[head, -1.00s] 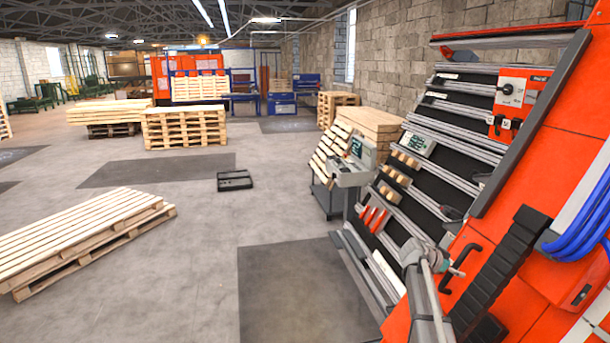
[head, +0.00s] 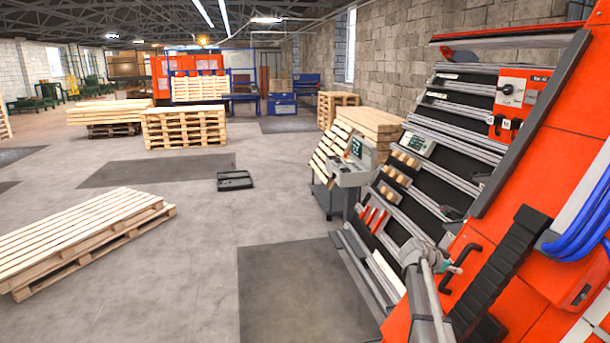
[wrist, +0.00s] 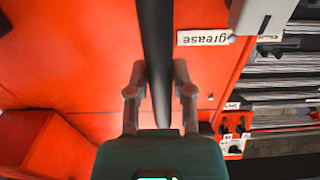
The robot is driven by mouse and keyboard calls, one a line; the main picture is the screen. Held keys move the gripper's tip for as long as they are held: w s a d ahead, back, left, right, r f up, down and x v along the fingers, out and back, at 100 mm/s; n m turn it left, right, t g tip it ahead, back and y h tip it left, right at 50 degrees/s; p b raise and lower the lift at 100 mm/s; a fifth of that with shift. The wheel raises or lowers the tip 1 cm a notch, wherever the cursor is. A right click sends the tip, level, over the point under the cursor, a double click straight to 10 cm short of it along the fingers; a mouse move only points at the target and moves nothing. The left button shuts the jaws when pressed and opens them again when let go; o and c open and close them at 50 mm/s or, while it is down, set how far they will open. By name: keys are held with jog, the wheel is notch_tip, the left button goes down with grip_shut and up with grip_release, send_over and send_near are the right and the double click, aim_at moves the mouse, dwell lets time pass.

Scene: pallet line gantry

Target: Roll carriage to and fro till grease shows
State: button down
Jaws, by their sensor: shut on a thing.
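The orange carriage (head: 560,165) stands at the right of the head view, with a black handle (head: 461,270) on its face. My gripper (head: 453,267) is at this handle. In the wrist view the carriage's orange face (wrist: 75,50) fills much of the picture. The black handle bar (wrist: 155,45) runs between the two fingers of my gripper (wrist: 160,95), which is shut on it. A white label reading "grease" (wrist: 205,37) shows upside down on the orange face. I cannot make out any grease itself.
The slatted black-and-grey frame (head: 445,150) leans left of the carriage. A control console (head: 352,165) stands beside it. A dark mat (head: 295,290) lies on the floor, and a low pallet stack (head: 85,235) is farther left. The floor between is mostly clear.

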jog(key=shift+s, duration=0.25)
dwell(0.3)
jog(key=shift+s+d+f, duration=0.1)
jog(key=shift+s+d, duration=0.05)
jog(key=shift+s, duration=0.35)
jog(key=shift+s+d+f, duration=0.1)
jog(key=shift+s, duration=0.4)
jog(key=shift+s+d+r, duration=0.1)
jog(key=shift+s+d, duration=0.05)
jog(key=shift+s, duration=0.35)
jog(key=shift+s+d+r, duration=0.1)
jog(key=shift+s, duration=0.55)
jog(key=shift+s+d, duration=0.1)
jog(key=shift+s, duration=0.25)
